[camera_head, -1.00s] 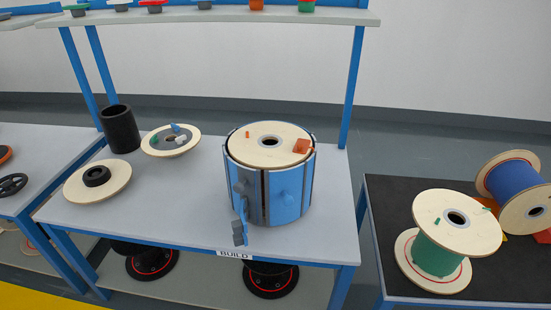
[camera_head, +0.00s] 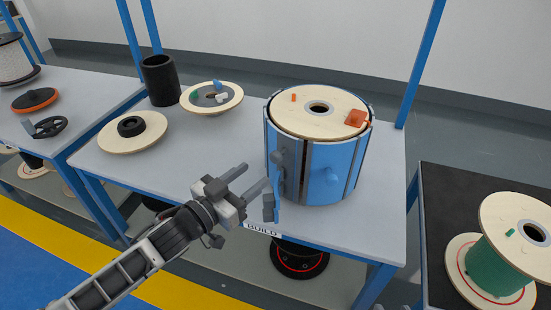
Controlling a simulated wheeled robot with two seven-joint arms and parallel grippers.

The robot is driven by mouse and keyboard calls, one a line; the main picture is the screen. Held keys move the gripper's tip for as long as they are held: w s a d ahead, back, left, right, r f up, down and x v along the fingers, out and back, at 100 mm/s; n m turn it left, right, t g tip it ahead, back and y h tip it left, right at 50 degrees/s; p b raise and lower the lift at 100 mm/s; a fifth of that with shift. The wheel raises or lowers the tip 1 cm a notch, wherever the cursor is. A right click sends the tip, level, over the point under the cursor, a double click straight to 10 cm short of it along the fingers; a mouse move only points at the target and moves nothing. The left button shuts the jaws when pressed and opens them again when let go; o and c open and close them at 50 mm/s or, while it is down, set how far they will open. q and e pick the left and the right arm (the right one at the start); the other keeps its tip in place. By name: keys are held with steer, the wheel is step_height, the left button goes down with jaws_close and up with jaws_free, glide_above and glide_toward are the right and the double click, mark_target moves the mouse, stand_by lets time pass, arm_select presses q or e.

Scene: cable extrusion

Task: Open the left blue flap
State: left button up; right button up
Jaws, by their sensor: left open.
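The blue drum-shaped case (camera_head: 344,172) stands on the grey table under a pale wooden disc. Upright grey strips divide its blue panels, and the front right panel has a round blue knob. At its front left, a blue lever (camera_head: 277,195) with grey end pieces stands out from the wall, and the left blue flap (camera_head: 270,140) shows only as a narrow strip there. Both look closed against the case. My left gripper (camera_head: 257,173) is open and empty, just left of the lever, its fingers pointing towards it; contact cannot be told. My right gripper is out of view.
The wooden disc (camera_head: 318,112) has small orange pieces on top. A black cylinder (camera_head: 160,82), a disc with small parts (camera_head: 211,97) and a disc with a black ring (camera_head: 132,133) stand at the table's left. A green spool (camera_head: 495,262) stands at right.

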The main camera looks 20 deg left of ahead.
mark_target(273, 160)
arm_select(q)
steer(key=x, duration=0.9)
steer(key=shift+s, duration=0.1)
